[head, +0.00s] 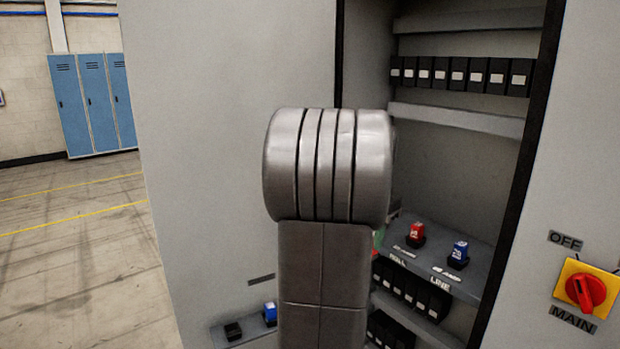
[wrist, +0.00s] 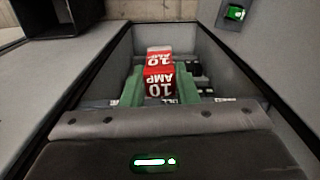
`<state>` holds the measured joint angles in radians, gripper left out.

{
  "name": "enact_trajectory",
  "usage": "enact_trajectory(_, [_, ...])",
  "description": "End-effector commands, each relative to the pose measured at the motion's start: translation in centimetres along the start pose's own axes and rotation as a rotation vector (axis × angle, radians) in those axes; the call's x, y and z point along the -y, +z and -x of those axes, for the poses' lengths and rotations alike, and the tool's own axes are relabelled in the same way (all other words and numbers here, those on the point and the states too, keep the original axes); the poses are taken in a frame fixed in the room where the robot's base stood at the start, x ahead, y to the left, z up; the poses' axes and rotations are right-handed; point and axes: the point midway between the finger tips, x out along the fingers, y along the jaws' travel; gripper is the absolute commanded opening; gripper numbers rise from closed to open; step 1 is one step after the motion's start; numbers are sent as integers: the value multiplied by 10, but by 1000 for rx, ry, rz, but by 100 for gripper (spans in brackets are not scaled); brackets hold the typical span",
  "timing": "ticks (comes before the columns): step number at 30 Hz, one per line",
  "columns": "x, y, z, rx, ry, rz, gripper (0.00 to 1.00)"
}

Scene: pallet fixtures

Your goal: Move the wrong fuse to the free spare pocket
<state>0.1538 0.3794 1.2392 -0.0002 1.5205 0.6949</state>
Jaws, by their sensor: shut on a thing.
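My gripper (wrist: 160,88) has green fingers and is shut on a red fuse (wrist: 159,82) marked 10 AMP in the wrist view. The lower end of the held fuse is hidden there. In the head view my arm covers most of the gripper. On the lower left ledge (head: 252,326) an empty-looking black pocket (head: 233,331) sits beside a blue fuse (head: 270,313). My arm hides the ledge further right.
Black breaker rows fill the upper rail (head: 458,76) and the space below the shelf. Cabinet walls stand close on both sides. A red rotary switch (head: 585,290) is at right. Open floor lies left.

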Motion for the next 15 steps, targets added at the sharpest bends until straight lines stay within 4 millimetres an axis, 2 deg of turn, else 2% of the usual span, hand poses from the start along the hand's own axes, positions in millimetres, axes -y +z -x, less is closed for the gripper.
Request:
enact_trajectory(1, [6, 0, -12, 5, 4, 22, 3])
enact_trajectory(8, [31, 0, -62, 7, 5, 134, 3])
enact_trajectory(11, [44, 2, -91, 8, 6, 198, 3])
enact_trajectory(14, [59, 8, -131, 11, 8, 284, 3])
enact_trajectory(15, [67, 12, -150, 11, 8, 328, 3])
